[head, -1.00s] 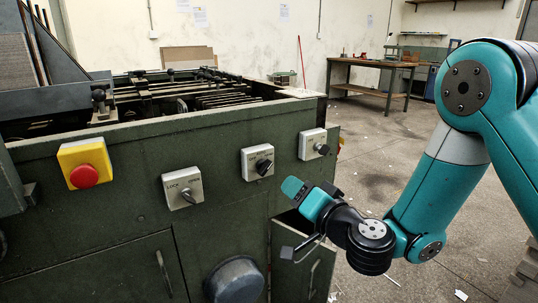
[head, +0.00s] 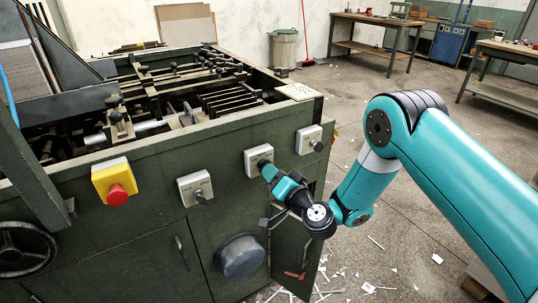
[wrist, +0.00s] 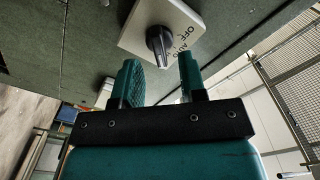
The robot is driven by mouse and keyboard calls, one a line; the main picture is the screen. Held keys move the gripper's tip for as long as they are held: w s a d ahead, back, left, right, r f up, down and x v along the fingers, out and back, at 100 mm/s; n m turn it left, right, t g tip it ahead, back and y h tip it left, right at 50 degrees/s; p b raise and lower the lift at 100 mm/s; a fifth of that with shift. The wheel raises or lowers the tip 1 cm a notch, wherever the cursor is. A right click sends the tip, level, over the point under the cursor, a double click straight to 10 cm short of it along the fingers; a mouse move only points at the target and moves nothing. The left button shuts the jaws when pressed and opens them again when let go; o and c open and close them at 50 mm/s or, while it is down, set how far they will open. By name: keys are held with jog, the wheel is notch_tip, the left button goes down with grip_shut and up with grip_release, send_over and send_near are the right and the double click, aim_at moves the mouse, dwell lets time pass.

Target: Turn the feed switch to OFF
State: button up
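A dark rotary knob (wrist: 160,42) stands on a light plate (wrist: 140,14) lettered OFF and AUTO in the wrist view. In the head view this appears to be the middle switch plate (head: 254,157) on the green machine front, its knob mostly hidden by my gripper. My gripper (wrist: 160,76) is open, with its two teal fingers apart and nothing between them. The knob lies just beyond the gap between the fingertips. In the head view my gripper (head: 267,170) is right at this switch. I cannot tell exactly where the knob points.
A red emergency button (head: 117,194) on a yellow box and a second switch (head: 196,188) are to the left. A third switch (head: 309,140) is close to the right. A round grey housing (head: 240,257) juts out below. A cabinet door (head: 291,255) stands open underneath.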

jog(key=shift+p+x, duration=1)
jog(key=shift+x, duration=0.5)
jog(key=c, duration=0.5)
jog(key=shift+c, duration=0.2)
